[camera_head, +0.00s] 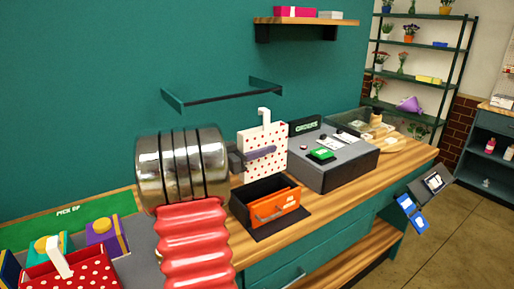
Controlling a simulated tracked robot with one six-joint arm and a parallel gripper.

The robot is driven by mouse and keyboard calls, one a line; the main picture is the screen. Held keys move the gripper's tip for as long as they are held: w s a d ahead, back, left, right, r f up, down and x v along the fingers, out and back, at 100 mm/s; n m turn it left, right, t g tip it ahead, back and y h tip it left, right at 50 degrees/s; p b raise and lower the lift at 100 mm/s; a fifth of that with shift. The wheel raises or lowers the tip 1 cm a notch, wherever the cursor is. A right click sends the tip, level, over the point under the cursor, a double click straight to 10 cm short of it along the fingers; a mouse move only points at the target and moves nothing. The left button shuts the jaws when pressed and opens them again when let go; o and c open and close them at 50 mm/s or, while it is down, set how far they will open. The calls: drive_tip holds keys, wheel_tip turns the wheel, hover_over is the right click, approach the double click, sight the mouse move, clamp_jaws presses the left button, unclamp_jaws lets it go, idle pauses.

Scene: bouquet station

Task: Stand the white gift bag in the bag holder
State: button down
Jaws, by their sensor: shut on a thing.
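The white gift bag (279,136) with red dots and a white handle on top is upright in the middle of the view. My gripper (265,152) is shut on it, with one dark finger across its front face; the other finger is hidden. Just below and in front of the bag is a dark open box (243,206) with an orange front part and a grey handle, which looks like the bag holder. The bag's lower edge meets the box's back rim in the picture. I cannot tell whether the bag is inside the box, above it or behind it.
A grey console (343,166) with a green pad stands close right of the bag. A red dotted bag (92,272) and small gift boxes (104,233) are at lower left by the PICK UP board (68,211). A dark wall bracket (222,95) hangs above.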

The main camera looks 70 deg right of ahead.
drive_tip(key=shift+f, duration=0.2)
wheel_tip(320, 180, down, 12)
idle(2.3)
drive_tip(key=shift+r, duration=0.1)
drive_tip(key=c, duration=1.2)
unclamp_jaws()
drive_tip(key=shift+w+a, duration=0.1)
drive_tip(key=v, duration=1.3)
drive_tip(key=shift+w+a, duration=0.2)
drive_tip(key=shift+w, duration=0.05)
